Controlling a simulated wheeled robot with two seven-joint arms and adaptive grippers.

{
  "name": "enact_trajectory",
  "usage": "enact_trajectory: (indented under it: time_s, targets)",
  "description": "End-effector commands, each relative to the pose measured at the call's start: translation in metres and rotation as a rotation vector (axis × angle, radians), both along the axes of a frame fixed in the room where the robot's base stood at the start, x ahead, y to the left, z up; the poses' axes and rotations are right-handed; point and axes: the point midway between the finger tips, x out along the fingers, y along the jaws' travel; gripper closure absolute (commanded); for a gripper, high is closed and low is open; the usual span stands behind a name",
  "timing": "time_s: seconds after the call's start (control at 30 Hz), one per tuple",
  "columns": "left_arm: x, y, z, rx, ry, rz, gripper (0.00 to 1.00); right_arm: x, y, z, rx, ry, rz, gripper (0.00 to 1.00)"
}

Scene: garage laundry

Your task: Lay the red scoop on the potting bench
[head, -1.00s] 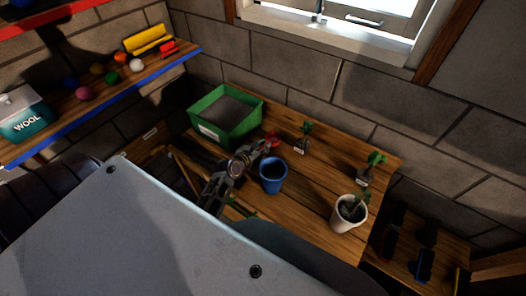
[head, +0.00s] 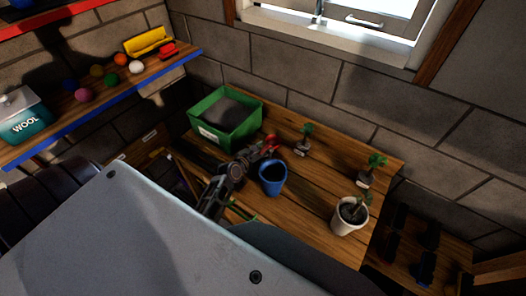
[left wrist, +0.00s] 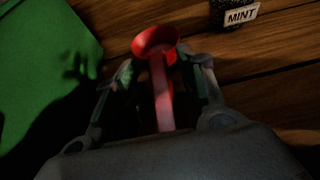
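The red scoop (left wrist: 160,88) has its handle between the two fingers of my left gripper (left wrist: 160,72) in the left wrist view. Its round bowl points away from the palm. The fingers lean in close on both sides and look shut on the handle. In the head view the scoop (head: 271,141) shows as a small red patch at the tip of my left gripper (head: 256,150), over the wooden potting bench (head: 310,188), behind the blue pot. Whether the scoop touches the bench is unclear. My right gripper is not in view.
A green soil tray (head: 222,132) stands left of the scoop. A blue pot (head: 272,183) is close in front of it. Seedlings (head: 304,142) and (head: 370,172) and a white potted plant (head: 349,217) stand to the right. The MINT label (left wrist: 241,15) is near the bowl. Bare bench lies between the plants.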

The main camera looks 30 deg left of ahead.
Motion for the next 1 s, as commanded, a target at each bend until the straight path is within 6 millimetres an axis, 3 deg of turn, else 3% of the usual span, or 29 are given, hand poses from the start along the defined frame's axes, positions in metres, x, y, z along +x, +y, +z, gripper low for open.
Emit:
enact_trajectory:
  time_s: [0.47,1.0]
  targets:
    - [-0.006,0.0,0.004,0.0,0.001,0.0,0.59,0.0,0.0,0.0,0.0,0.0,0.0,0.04]
    - [-0.051,0.004,0.024,-0.001,0.001,-0.001,0.59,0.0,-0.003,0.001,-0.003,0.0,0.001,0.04]
